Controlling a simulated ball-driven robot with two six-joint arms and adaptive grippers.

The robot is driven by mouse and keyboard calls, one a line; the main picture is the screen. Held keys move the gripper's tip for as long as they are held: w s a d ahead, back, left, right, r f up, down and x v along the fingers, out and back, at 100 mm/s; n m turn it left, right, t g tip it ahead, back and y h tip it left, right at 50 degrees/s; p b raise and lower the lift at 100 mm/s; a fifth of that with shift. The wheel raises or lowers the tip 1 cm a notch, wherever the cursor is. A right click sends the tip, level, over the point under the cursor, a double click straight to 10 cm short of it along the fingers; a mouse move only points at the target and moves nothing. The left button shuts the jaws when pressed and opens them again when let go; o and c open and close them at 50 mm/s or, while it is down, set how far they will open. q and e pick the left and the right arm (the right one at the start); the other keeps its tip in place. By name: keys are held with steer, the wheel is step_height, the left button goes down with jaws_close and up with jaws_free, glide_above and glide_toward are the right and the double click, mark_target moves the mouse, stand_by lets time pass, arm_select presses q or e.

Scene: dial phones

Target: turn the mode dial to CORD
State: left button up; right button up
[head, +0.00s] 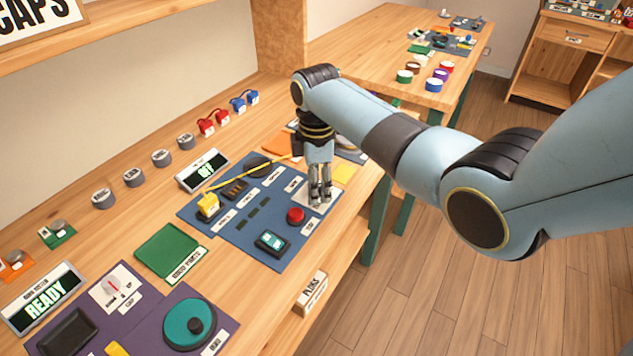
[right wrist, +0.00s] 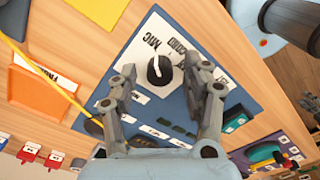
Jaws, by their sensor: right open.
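The mode dial (right wrist: 159,72) is a round black knob with a white pointer mark on a white plate in the right wrist view. The labels MIC (right wrist: 153,43) and CORD (right wrist: 183,48) are printed beside it. The pointer mark appears to face the MIC side. My right gripper (right wrist: 161,77) is open, with its fingers on either side of the dial in this view. I cannot tell whether they touch it. In the head view my right gripper (head: 320,194) points down over the right end of the blue panel (head: 252,232) and hides the dial. My left gripper is out of view.
The blue panel also carries a red button (head: 296,215), a yellow part (head: 208,205) and a small device with a screen (head: 271,241). A display (head: 202,170) stands behind it. A green mat (head: 170,250) lies to its left. A yellow cable (right wrist: 25,62) runs nearby.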

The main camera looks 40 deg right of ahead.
jaws_close()
stand_by(0.3)
steer(key=shift+r+m+p, duration=0.2)
steer(key=shift+m+p, duration=0.85)
steer(key=shift+m, duration=0.05)
steer(key=m+p, duration=0.2)
steer(key=shift+m, duration=0.3)
steer(key=m+p, duration=0.1)
steer(key=m, duration=0.1)
steer(key=shift+m, duration=0.3)
steer(key=shift+f+m+p, duration=0.15)
steer(key=shift+m+p, duration=0.65)
steer(key=shift+m, duration=0.9)
